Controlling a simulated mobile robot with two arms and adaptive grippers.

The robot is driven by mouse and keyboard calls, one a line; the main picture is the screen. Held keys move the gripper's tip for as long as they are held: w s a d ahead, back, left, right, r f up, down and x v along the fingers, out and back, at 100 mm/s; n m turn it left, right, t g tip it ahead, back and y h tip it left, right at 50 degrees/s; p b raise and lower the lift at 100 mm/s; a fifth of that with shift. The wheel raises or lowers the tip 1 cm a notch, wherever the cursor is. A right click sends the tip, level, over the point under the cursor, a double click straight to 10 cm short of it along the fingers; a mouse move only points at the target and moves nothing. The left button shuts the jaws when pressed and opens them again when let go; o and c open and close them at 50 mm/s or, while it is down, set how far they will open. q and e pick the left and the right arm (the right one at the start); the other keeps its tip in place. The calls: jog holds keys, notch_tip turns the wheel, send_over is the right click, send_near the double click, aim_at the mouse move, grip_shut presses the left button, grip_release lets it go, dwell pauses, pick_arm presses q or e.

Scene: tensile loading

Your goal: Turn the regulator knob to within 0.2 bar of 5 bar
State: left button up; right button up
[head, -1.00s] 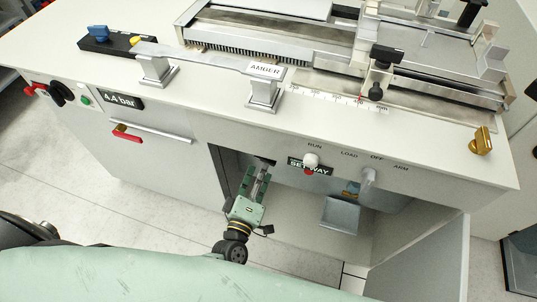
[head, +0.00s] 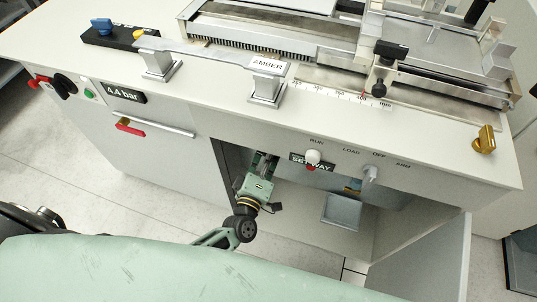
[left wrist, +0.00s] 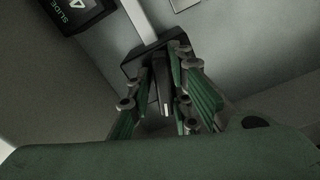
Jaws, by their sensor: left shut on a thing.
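The knob sits below a black block (left wrist: 152,60) on a pale bar. The knob itself cannot be made out in the head view. My right gripper is not in view.
A grey lever (head: 370,174), a grey tray (head: 341,211) and an open door (head: 425,262) are further right. A black SLIDE panel (left wrist: 78,14) is near the gripper.

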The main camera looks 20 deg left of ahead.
pick_arm(q)
jog(key=shift+s+f, duration=0.15)
jog(key=shift+f, duration=0.2)
grip_shut()
jog(key=shift+m, duration=0.4)
jog(key=m+p, duration=0.1)
jog(key=m, duration=0.1)
jog(key=shift+a+f+m, duration=0.1)
jog(key=shift+m, duration=0.2)
jog(key=shift+f+m+p, duration=0.1)
jog(key=shift+m+p, duration=0.3)
jog(key=shift+m, duration=0.7)
jog(key=shift+a, duration=0.15)
jog(key=o, duration=0.8)
grip_release()
jog(key=shift+r, duration=0.25)
jog(key=s, duration=1.2)
jog(key=shift+a, duration=0.15)
